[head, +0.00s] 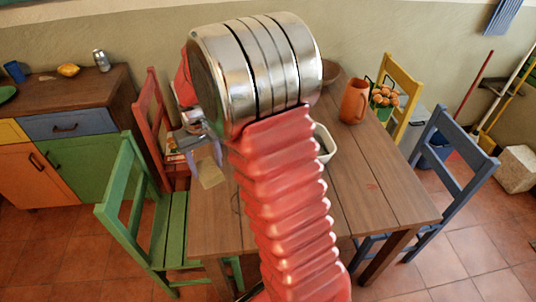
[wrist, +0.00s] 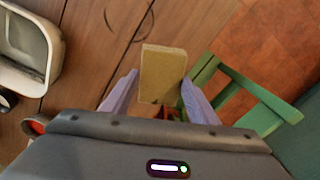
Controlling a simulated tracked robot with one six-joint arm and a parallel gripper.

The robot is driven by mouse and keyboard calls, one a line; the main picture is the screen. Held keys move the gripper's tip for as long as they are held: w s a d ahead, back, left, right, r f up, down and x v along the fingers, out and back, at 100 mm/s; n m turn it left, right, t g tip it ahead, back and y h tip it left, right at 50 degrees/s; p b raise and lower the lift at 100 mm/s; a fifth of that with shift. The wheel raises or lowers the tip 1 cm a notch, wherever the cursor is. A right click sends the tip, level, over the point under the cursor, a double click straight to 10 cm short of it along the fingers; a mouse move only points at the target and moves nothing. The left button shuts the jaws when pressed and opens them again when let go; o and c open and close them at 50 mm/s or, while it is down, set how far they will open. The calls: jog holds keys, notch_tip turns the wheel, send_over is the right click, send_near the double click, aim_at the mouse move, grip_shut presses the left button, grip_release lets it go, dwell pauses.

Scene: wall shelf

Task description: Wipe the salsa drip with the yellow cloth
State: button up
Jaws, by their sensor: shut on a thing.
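The yellow cloth (wrist: 163,68) looks like a stiff, flat, mustard-yellow rectangle. It sits between the two lilac fingers of my gripper (wrist: 160,84), which is shut on it. In the head view the cloth (head: 211,176) hangs below my gripper (head: 205,157), over the left edge area of the table. I cannot tell its exact height above the wood. The salsa drip (head: 372,186) is a small red smear on the right part of the tabletop, well to the right of my gripper. My arm stands between them in the head view. The drip does not show in the wrist view.
A white dish (head: 324,143) is partly hidden behind my arm; it also shows in the wrist view (wrist: 52,62). An orange jug (head: 354,100), orange flowers (head: 384,97) and a brown bowl (head: 331,71) stand farther back. Chairs surround the table. The wood around the drip is clear.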

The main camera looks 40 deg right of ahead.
jog(key=w+a+n, duration=0.1)
jog(key=w+a, duration=0.2)
jog(key=a, duration=0.5)
jog(key=shift+a, duration=0.2)
jog(key=shift+w, duration=0.1)
